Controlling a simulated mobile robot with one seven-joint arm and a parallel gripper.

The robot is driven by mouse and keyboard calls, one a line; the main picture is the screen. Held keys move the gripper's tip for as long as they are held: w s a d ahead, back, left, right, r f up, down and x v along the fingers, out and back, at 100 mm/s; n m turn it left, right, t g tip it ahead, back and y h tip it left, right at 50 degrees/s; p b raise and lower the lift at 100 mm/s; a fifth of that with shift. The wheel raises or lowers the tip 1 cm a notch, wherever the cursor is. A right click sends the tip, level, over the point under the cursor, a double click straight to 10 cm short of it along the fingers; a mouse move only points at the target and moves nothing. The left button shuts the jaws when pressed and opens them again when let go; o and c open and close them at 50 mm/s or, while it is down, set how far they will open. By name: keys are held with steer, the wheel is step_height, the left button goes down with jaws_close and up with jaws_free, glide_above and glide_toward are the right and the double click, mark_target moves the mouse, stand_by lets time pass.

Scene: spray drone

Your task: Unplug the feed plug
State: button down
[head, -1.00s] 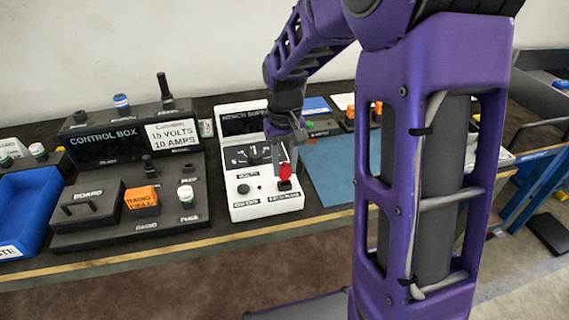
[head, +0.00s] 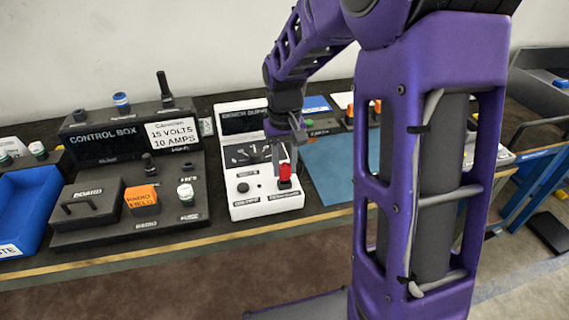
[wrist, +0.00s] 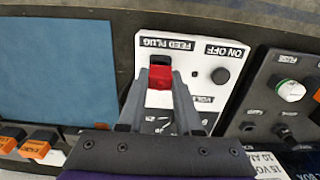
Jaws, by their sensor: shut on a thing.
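The red feed plug (head: 285,172) stands upright on the front right of the white bench supply (head: 243,187). In the wrist view the red plug (wrist: 160,78) sits between my fingers, beside the "FEED PLUG" label (wrist: 167,44). My gripper (head: 280,163) reaches down from above and is shut on the plug. The plug is at its place on the panel; whether its base is lifted off cannot be told. The wrist view shows my gripper (wrist: 160,86) with a grey finger on either side of the red body.
The black control box (head: 100,143) stands left of the supply, with an orange block (head: 141,198) and several knobs. A black on/off knob (wrist: 220,75) is beside the plug. A blue mat (head: 335,165) lies to the right. A blue tray (head: 25,205) is far left.

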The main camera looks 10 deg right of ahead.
mark_target(284, 166)
steer(key=shift+f+b, duration=0.65)
steer(key=shift+f, duration=0.4)
steer(key=c, duration=0.5)
jaws_free()
steer(key=shift+r, duration=0.1)
step_height(284, 166, up, 17)
steer(key=p, duration=0.2)
steer(key=shift+r+p, duration=0.1)
steer(key=shift+p, duration=0.25)
